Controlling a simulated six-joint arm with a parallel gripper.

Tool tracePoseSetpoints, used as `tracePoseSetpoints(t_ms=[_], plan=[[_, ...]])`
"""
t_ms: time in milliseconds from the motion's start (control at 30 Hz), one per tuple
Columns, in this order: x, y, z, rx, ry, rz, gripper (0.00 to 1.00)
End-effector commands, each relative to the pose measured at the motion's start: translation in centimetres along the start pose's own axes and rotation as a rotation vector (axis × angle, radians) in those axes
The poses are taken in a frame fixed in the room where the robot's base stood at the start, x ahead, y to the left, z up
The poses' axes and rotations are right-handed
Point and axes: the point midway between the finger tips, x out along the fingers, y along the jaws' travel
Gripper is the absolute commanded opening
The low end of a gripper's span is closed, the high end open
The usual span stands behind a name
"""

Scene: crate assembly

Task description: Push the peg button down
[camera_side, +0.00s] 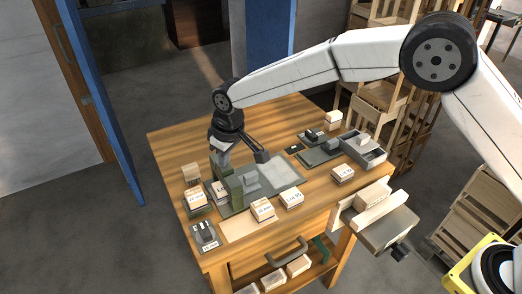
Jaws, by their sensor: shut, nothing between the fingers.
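My gripper (221,160) points down over the left part of the wooden table. Its fingers are shut with nothing between them. Just below it stands a green upright fixture (233,187) beside a grey block (250,182) on a dark grey plate (285,176). The gripper tip is very close to the top of the fixture; I cannot tell whether they touch. The peg button cannot be made out clearly; it is too small or hidden by the gripper. A small grey device with a dark top (205,234) sits at the table's front left corner.
Labelled wooden blocks stand near the fixture, including one in front (263,210) and one at right (291,199). A grey compartment tray (364,150) and dark green plates (318,155) lie at the right. A vise (378,222) juts from the right edge. The table's back left (180,143) is clear.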

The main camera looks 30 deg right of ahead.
Motion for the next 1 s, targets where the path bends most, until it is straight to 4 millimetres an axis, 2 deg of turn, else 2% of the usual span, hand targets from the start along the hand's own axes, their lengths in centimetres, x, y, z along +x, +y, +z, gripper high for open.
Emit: tracePoseSetpoints(t_ms=[1000], plan=[[-5.8,0.0,-1.2,0.0,0.004,0.0,0.0]])
